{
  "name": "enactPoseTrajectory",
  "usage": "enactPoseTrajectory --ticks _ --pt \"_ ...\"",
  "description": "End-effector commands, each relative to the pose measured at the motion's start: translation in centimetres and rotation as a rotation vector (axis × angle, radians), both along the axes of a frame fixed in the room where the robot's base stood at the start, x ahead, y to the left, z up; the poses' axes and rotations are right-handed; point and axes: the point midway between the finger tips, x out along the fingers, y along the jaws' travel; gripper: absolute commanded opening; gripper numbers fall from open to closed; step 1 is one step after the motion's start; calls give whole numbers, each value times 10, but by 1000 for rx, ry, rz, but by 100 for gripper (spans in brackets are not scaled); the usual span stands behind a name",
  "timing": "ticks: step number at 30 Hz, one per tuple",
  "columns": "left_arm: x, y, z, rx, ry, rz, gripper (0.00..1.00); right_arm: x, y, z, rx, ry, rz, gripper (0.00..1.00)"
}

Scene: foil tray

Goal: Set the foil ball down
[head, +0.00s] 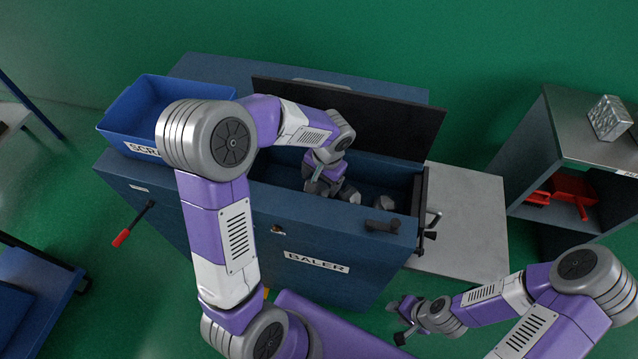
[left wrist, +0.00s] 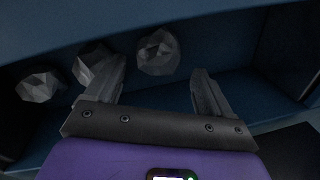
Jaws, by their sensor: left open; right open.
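My left gripper (head: 330,188) reaches down into the open chamber of the blue baler (head: 330,262). In the left wrist view its two fingers (left wrist: 160,88) are spread apart with nothing between their tips. Crumpled grey foil balls lie in the chamber: one (left wrist: 158,52) just beyond the gap between the fingers, one (left wrist: 90,60) partly behind the left finger, and one (left wrist: 40,86) further left. A foil ball also shows in the head view (head: 383,202), right of the gripper. My right gripper (head: 404,318) is open and empty, low in front of the baler.
The baler's dark lid (head: 350,122) stands raised behind the chamber. A blue scrap bin (head: 118,128) sits at the left. A grey plate (head: 465,220) lies right of the baler. A shelf holds a shiny foil block (head: 608,117) and a red dustpan (head: 574,190).

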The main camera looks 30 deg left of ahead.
Motion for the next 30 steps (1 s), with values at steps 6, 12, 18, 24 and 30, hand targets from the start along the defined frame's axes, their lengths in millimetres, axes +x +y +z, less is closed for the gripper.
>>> enactPoseTrajectory --ticks 6,12,18,24,30 --pt "0 -7 50 0 -4 -2 82 0 0 15 0 0 0 42" --pt "-1 -10 72 0 -2 -2 82 0 0 20 0 0 0 42" --pt "-2 -11 76 0 1 -2 82 0 0 20 0 0 0 42" --pt "-1 -11 76 0 0 -1 82 0 0 20 0 0 0 42" --pt "-1 -11 76 0 0 -1 82 0 0 20 0 0 0 42"
